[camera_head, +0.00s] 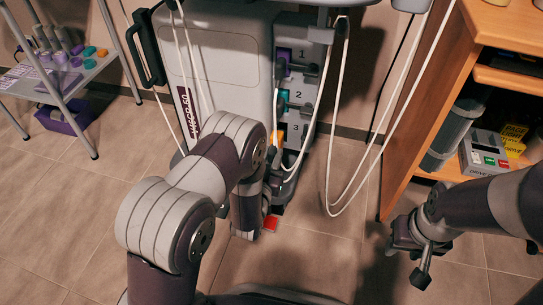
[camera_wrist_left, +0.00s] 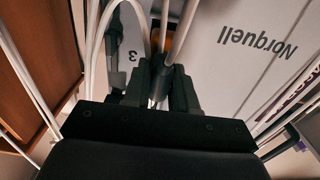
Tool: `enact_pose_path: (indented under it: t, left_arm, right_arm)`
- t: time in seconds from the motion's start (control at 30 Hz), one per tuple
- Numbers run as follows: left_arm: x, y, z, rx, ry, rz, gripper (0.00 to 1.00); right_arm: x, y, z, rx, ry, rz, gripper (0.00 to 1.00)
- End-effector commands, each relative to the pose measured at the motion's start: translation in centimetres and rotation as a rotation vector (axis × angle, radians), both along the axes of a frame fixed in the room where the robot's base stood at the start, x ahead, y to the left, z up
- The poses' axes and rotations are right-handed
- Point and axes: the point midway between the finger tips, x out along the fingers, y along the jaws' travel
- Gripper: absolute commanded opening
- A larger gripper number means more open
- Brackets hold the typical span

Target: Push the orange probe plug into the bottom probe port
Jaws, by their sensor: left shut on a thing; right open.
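The machine's side panel (camera_head: 296,150) carries a column of ports numbered 1, 2 and 3, with purple at the top and teal in the middle. An orange part (camera_head: 279,134) shows beside number 3 at the bottom, partly covered by my left arm and white cables. My left gripper (camera_wrist_left: 160,82) is shut on a plug, of which only a grey end and a pale cable show between the fingers. Orange (camera_wrist_left: 178,44) shows just beyond the fingertips; I cannot tell if it is plug or port, or how deep the plug sits. My right gripper (camera_head: 416,258) is open and empty above the floor.
Looped white cables (camera_head: 345,205) hang before the panel. A wooden shelf unit (camera_head: 418,120) stands at the right, with boxes and a grey cylinder. A metal cart (camera_head: 58,92) with small items stands at the left.

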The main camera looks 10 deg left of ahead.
Motion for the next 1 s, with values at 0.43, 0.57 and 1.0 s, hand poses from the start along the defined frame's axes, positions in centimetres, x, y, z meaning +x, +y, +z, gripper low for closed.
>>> enact_pose_path:
  t: [0.43,0.57,1.0]
  left_arm:
    - [0.7,0.0,0.0,0.0,0.0,0.0,0.0]
    - [0.9,0.0,0.0,0.0,0.0,0.0,0.0]
    - [1.1,0.0,0.0,0.0,-0.001,0.0,0.0]
  right_arm:
    - [0.0,0.0,0.0,0.0,0.0,0.0,0.43]
    - [0.0,0.0,-0.1,0.0,0.0,0.0,0.43]
    - [0.0,0.0,-0.1,0.0,0.0,0.0,0.43]
